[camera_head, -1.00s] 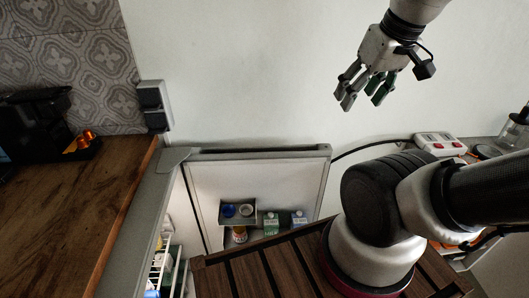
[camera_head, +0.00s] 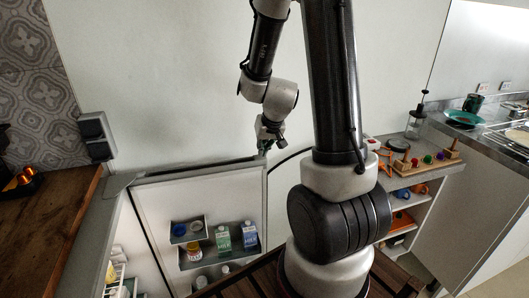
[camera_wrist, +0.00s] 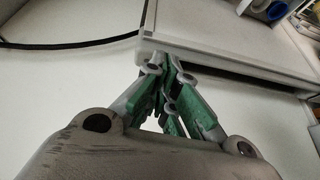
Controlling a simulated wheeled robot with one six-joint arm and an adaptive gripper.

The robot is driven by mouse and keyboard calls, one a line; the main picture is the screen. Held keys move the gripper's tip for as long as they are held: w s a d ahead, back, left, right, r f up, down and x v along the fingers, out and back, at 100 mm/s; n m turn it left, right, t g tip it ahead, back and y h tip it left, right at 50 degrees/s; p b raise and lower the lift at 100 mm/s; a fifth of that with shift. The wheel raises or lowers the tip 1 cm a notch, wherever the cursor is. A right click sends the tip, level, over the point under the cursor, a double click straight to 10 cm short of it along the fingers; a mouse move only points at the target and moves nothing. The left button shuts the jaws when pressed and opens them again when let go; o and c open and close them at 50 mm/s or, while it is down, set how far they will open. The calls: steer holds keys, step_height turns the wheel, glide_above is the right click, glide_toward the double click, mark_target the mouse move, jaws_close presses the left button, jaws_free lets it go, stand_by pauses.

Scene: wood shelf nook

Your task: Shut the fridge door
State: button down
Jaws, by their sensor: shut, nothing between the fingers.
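The fridge door (camera_head: 150,205) stands open in the head view, its inner side with bottles and cartons facing me. The fridge body (camera_head: 92,225) is at the left, with lit shelves showing inside. My gripper (camera_head: 266,152) is at the top far corner of the door, by its free edge. In the wrist view my gripper (camera_wrist: 168,92) shows shut with green pads, its fingertips close to the door's corner (camera_wrist: 150,52). I cannot tell whether they touch it. Nothing is held.
The door racks hold a green carton (camera_head: 223,238), a blue-and-white carton (camera_head: 250,234) and a bottle (camera_head: 194,252). A wooden counter (camera_head: 40,225) is at the left. A shelf unit with toys (camera_head: 425,163) stands at the right. A dark cable runs along the wall.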

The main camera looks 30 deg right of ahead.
step_height(320, 180, up, 2)
steer(key=w+d+r+t+h, duration=0.1)
steer(key=w+d+t+h, duration=0.1)
steer(key=w+d, duration=0.1)
steer(key=x, duration=1)
steer(key=shift+s+a+f, duration=0.25)
steer(key=shift+a, duration=0.05)
